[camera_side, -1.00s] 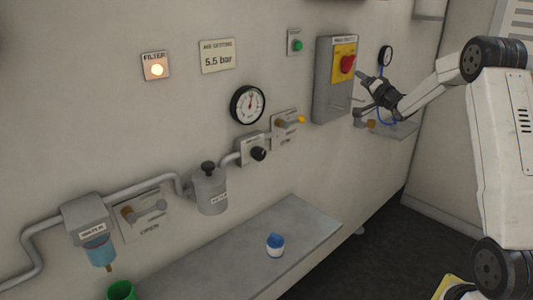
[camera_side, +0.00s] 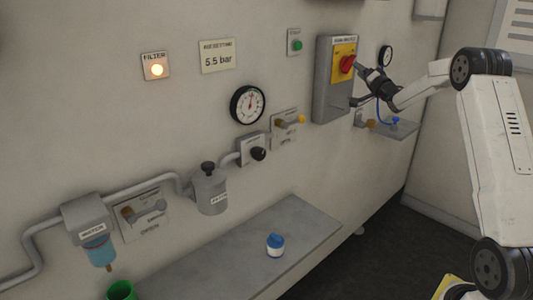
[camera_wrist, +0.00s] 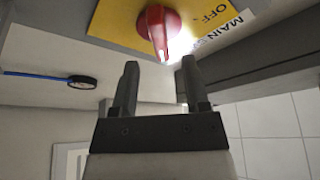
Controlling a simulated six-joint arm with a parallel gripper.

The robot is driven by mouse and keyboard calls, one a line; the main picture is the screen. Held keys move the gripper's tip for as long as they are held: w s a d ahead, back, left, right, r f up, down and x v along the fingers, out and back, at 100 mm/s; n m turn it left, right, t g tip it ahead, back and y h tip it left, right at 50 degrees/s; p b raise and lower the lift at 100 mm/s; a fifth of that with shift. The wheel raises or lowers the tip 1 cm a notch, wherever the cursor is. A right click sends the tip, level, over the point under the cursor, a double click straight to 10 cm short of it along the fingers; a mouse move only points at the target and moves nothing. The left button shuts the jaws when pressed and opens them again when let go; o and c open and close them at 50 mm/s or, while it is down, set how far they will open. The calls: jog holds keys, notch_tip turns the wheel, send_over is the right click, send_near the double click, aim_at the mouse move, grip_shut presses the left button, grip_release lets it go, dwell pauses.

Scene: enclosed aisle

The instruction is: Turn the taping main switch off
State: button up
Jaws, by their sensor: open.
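The main switch is a red rotary knob (camera_side: 347,64) on a yellow plate (camera_side: 342,50), mounted on a grey box (camera_side: 327,95) on the wall. In the wrist view the red knob (camera_wrist: 158,30) is at the top, with its handle pointing down toward the fingers and "OFF" printed to its right on the yellow plate (camera_wrist: 118,22). My gripper (camera_wrist: 158,75) is open and empty, its two fingers just short of the knob, with the handle's end ahead of the gap between them. In the side view my gripper (camera_side: 357,84) is right beside the box front. Whether a finger touches the knob cannot be told.
A small gauge (camera_side: 385,55) with a blue hose and a small shelf (camera_side: 395,130) are right of the box. A green button (camera_side: 297,46) is to its left. Pipes, a large gauge (camera_side: 248,104) and a long shelf (camera_side: 240,250) with a blue-capped jar (camera_side: 275,245) are further left.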

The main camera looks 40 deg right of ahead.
aim_at(348, 64)
jog(key=shift+x, duration=1.95)
grip_shut()
